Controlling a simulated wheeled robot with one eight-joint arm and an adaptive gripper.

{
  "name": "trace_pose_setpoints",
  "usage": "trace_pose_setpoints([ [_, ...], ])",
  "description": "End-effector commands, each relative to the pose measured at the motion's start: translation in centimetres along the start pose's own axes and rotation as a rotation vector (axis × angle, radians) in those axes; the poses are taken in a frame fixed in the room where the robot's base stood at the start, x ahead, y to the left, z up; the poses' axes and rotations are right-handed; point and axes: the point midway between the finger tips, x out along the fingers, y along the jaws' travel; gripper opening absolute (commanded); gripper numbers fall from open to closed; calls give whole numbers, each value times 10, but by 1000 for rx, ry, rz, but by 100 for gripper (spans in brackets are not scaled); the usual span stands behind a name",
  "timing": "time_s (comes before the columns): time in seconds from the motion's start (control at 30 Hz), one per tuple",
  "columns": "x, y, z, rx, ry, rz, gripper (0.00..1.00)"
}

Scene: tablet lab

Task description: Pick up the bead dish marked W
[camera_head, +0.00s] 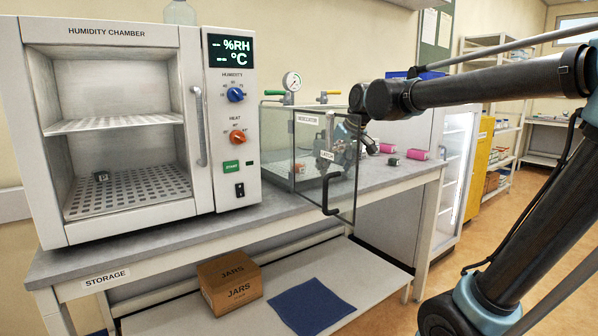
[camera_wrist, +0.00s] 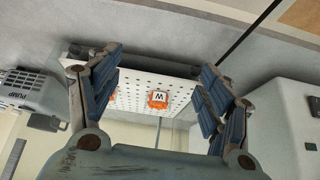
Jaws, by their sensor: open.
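The bead dish marked W (camera_wrist: 158,99) is a small orange dish with a white top and a black W. It sits on a white perforated shelf (camera_wrist: 135,101) in the wrist view. My gripper (camera_wrist: 161,66) is open and empty, its blue-grey fingers to either side of the dish in the picture and apart from it. In the head view my gripper (camera_head: 352,140) is by the open glass door of the desiccator (camera_head: 297,147). A small orange thing (camera_head: 299,168) shows inside; its mark is unreadable there.
A second orange thing (camera_wrist: 112,97) is partly hidden by a finger. The glass door (camera_head: 340,180) labelled LATCH stands open. A humidity chamber (camera_head: 110,225) stands left with a small dark item (camera_head: 102,177) inside. Pink items (camera_head: 417,154) lie on the bench at right.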

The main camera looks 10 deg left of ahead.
Motion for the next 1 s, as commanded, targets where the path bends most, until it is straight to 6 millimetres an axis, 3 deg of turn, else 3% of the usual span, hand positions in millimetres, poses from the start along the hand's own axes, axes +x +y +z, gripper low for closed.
trace_pose_setpoints([
  [0.1, 2, -14, -22, -33, 17, -18, 72],
  [0.2, 4, -18, -31, -43, 23, -23, 72],
  [1.0, 56, -21, -116, -42, 23, -21, 72],
])
